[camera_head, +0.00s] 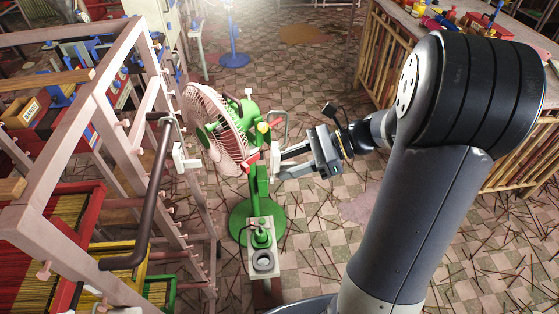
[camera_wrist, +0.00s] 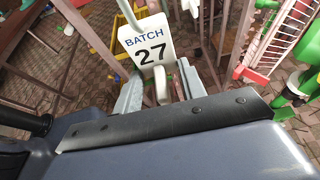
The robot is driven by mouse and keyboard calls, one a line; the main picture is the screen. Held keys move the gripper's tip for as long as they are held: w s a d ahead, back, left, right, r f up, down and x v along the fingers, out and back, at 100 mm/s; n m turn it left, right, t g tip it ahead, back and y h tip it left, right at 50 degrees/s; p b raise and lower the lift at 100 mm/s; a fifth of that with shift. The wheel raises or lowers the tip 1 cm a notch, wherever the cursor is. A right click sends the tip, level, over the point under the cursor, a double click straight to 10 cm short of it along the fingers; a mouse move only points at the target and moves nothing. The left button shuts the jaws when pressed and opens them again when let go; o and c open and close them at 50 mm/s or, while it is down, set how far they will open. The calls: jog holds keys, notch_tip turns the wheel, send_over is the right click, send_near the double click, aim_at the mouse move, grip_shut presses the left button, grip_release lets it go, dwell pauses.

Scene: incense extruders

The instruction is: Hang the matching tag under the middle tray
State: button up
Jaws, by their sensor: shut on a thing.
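My gripper (camera_head: 292,160) is shut on a white tag (camera_head: 275,162) with a wire hook rising from its top. In the wrist view the tag (camera_wrist: 148,42) reads "BATCH 27" and stands between the fingers (camera_wrist: 162,88). It is held in the air right of the wooden rack (camera_head: 110,110), by the fan. Another white tag (camera_head: 185,158) hangs from a hook at the rack's right side; its print is unreadable here. A red tray (camera_head: 98,205) with yellow sticks is in the rack, with a yellow tray (camera_head: 155,262) and a green tray (camera_head: 172,290) lower down.
A pink fan (camera_head: 215,125) on a green stand (camera_head: 262,185) is between my gripper and the rack. A dark curved bar (camera_head: 153,195) sticks out on the rack's near side. A slatted counter (camera_head: 385,60) stands at right. Sticks litter the tiled floor.

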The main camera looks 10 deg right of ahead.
jog(key=shift+s+d+p, duration=0.2)
jog(key=shift+d+p, duration=0.25)
jog(key=shift+d, duration=1.6)
